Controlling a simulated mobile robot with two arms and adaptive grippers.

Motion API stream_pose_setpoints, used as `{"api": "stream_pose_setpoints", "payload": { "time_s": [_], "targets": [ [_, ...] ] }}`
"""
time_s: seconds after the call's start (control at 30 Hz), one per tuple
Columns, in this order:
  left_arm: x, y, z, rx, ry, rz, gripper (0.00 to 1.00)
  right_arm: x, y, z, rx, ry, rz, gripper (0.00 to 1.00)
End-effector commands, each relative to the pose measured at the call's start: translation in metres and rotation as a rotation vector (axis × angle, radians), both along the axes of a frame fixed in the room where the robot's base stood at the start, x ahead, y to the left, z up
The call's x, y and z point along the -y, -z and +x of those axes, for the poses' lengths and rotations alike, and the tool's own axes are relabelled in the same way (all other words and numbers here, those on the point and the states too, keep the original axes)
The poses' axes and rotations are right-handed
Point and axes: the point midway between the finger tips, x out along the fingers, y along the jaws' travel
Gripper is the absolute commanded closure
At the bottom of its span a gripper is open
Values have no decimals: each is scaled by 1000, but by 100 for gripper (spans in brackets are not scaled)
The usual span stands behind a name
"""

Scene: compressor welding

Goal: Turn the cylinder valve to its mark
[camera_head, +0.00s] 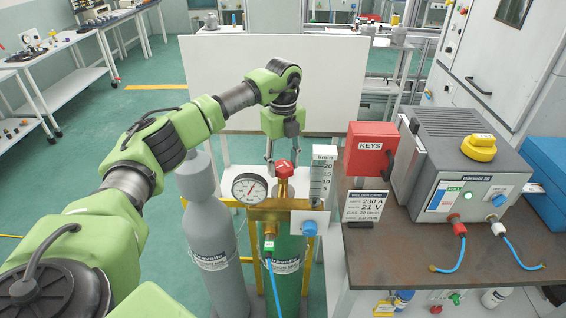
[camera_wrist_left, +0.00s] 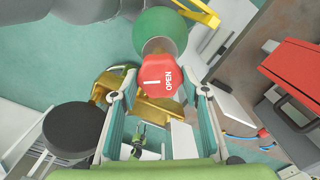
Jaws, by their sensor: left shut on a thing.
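The red cylinder valve (camera_head: 284,169) sits on top of the green cylinder (camera_head: 291,262), above the brass regulator (camera_head: 275,213). My left gripper (camera_head: 285,152) reaches down over the valve from above. In the left wrist view its two fingers (camera_wrist_left: 162,92) stand on either side of the knob, shut on it. A round gauge (camera_head: 249,188) is left of the valve. My right gripper is not in view.
A grey cylinder (camera_head: 208,225) stands left of the green one. A flow tube (camera_head: 322,175) stands close to the right of the valve. Further right, a brown table (camera_head: 395,255) carries a red KEYS box (camera_head: 371,149), a sign (camera_head: 365,206) and a grey welder (camera_head: 455,170).

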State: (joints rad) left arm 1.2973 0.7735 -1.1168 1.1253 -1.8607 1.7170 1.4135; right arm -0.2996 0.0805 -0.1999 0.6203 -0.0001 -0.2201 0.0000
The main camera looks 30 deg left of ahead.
Motion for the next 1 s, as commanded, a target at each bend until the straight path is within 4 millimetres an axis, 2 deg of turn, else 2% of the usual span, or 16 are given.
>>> {"api": "stream_pose_setpoints", "payload": {
  "time_s": [0.63,0.67,0.7,1.0],
  "targets": [
    [-1,-3,2,8,-54,2,80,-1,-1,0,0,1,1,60],
    [-1,-3,2,8,-54,2,53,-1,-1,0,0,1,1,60],
    [-1,-3,2,8,-54,1,43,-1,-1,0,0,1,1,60],
    [-1,-1,1,4,-52,1,41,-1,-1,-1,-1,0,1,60]
  ]
}}
